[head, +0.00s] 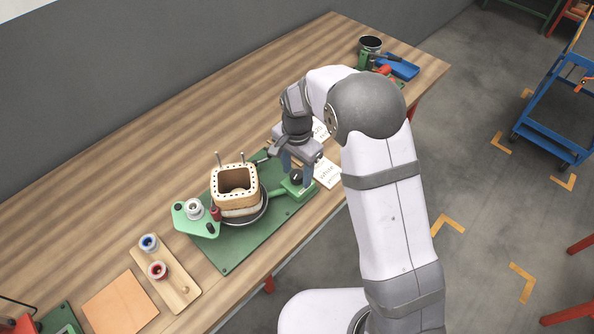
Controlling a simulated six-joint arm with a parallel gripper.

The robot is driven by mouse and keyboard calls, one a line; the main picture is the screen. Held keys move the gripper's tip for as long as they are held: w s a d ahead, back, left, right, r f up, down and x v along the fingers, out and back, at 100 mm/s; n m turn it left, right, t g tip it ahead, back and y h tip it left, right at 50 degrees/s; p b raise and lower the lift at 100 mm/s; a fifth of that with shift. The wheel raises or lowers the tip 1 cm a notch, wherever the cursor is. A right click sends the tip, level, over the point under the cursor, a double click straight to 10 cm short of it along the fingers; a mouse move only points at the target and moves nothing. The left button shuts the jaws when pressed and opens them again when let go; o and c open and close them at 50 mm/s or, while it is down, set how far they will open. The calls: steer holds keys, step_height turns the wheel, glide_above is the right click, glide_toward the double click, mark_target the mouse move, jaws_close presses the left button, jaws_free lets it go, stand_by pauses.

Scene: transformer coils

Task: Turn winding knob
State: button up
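A dark round knob (296,177) sits on a green housing (291,190) at the right end of the green base plate (232,258). My gripper (297,172) points down over this knob. Its two fingers are apart, one at each side of the knob in the picture, with a gap visible. I cannot tell how far the fingertips are above the housing. To the left stands a tan square coil former (236,178) with a row of dark holes in its rim, on a round dark turntable (262,213).
A green bracket with a white spool (193,209) stands left of the former. A wooden board (177,286) with blue and red spools and an orange sheet (120,303) lie farther left. Printed cards (327,172) lie right of my gripper. A dark pot (370,44) and blue tray (400,67) stand far back.

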mark_target(296, 171)
steer(key=shift+r+b, duration=1)
steer(key=shift+r, duration=2.7)
